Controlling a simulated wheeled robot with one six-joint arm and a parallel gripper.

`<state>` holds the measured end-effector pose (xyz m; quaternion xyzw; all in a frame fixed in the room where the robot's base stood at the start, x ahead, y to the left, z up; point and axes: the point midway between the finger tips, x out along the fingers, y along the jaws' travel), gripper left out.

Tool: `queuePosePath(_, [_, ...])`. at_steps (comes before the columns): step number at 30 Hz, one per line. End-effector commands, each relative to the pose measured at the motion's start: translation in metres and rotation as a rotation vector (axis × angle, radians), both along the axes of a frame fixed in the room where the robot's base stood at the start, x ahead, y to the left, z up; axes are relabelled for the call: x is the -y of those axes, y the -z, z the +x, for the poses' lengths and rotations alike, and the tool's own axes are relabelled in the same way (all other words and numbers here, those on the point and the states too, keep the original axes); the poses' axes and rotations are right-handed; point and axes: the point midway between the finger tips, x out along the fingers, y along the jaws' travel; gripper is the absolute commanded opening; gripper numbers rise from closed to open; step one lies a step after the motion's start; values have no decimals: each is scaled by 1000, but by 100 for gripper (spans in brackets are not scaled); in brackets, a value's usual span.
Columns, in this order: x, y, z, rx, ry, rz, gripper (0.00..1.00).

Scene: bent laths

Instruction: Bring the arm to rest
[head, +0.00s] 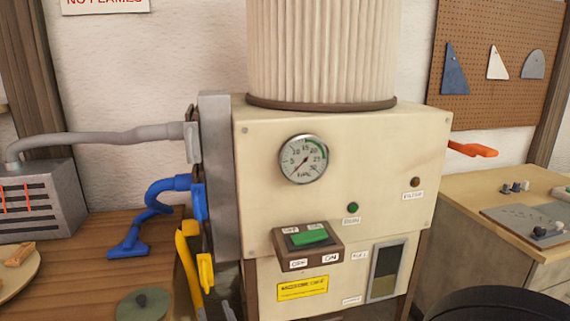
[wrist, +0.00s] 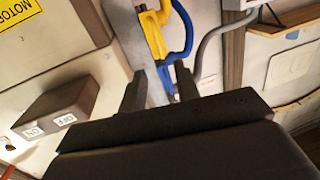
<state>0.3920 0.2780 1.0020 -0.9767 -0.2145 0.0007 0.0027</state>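My gripper (wrist: 159,69) shows in the wrist view with its two dark fingers apart. Nothing appears held between them; blue and grey parts show in the background through the gap. The gripper is in front of the cream machine, with the switch box (wrist: 62,105) to its left in that tilted view. The head view does not show the gripper. There the switch box (head: 292,246) carries a green rocker (head: 309,237) on the machine's front panel (head: 390,150). A dark rounded shape at the lower right edge may be part of my arm.
A gauge (head: 303,159), a green lamp (head: 352,208) and a level window (head: 386,270) are on the panel. Grey, blue and yellow hoses (head: 185,262) crowd its left side. A wooden bench (head: 160,235) stands left, a cabinet (head: 480,185) right. An orange handle (head: 472,149) sticks out right.

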Motion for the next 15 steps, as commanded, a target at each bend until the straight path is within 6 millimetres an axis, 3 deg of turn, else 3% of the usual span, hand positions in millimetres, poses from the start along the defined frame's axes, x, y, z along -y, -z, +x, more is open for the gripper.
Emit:
queuePosePath(4, [10, 0, -24, 1, -3, 0, 31])
queuePosePath(15, [-20, 0, 47, -1, 3, -1, 31])
